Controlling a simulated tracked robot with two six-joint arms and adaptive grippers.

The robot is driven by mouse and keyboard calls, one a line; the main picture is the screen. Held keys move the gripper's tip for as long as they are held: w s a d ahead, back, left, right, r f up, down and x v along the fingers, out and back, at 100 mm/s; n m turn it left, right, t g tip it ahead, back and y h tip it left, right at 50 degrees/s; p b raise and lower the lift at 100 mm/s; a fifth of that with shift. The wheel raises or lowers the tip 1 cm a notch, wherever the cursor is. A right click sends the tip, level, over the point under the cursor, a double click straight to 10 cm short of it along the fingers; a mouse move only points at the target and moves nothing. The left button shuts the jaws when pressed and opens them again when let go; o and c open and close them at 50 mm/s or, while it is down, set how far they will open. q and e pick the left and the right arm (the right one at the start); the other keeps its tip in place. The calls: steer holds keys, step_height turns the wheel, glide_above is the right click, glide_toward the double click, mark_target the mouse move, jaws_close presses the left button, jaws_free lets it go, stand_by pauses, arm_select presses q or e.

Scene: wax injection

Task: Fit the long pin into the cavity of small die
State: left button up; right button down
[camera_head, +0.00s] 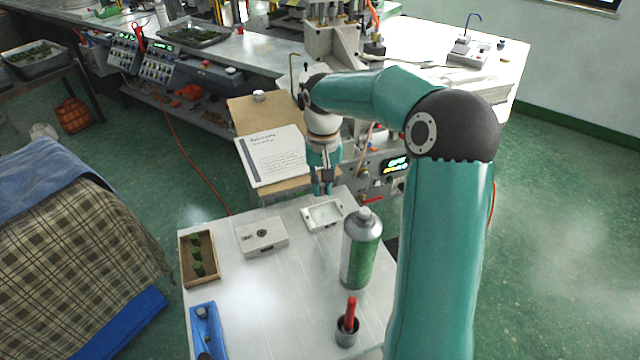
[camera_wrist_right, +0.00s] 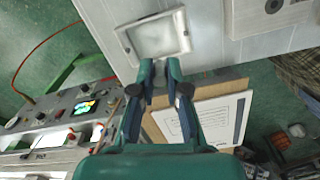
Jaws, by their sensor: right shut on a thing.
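My right gripper (camera_head: 323,188) is above the far edge of the white table, just behind a white open-framed die (camera_head: 312,222) with a pale rectangular recess. In the right wrist view its fingertips (camera_wrist_right: 160,66) are close together near the edge of this die (camera_wrist_right: 128,45). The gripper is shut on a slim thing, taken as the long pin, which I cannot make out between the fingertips. A second white block (camera_head: 276,241) with a dark round hole sits left of the framed die and shows partly in the right wrist view (camera_wrist_right: 297,12). My left gripper is out of view.
A green spray can (camera_head: 362,250) and a small cup (camera_head: 346,338) with a red-handled tool stand on the right. A wooden box (camera_head: 186,262) and a blue holder (camera_head: 207,325) are on the left. A paper sheet (camera_head: 272,155) lies behind the table. The table's middle is clear.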

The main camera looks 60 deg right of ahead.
mark_target(322, 218)
steer(key=shift+f+b, duration=2.2)
steer(key=shift+f, duration=0.7)
steer(key=shift+f+b, duration=0.6)
steer(key=shift+f, duration=0.35)
steer(key=c, duration=1.1)
jaws_free()
steer(key=shift+a+r, duration=0.1)
steer(key=shift+r, duration=0.1)
step_height(322, 218, up, 12)
steer(key=shift+f, duration=0.1)
steer(key=shift+s, duration=0.1)
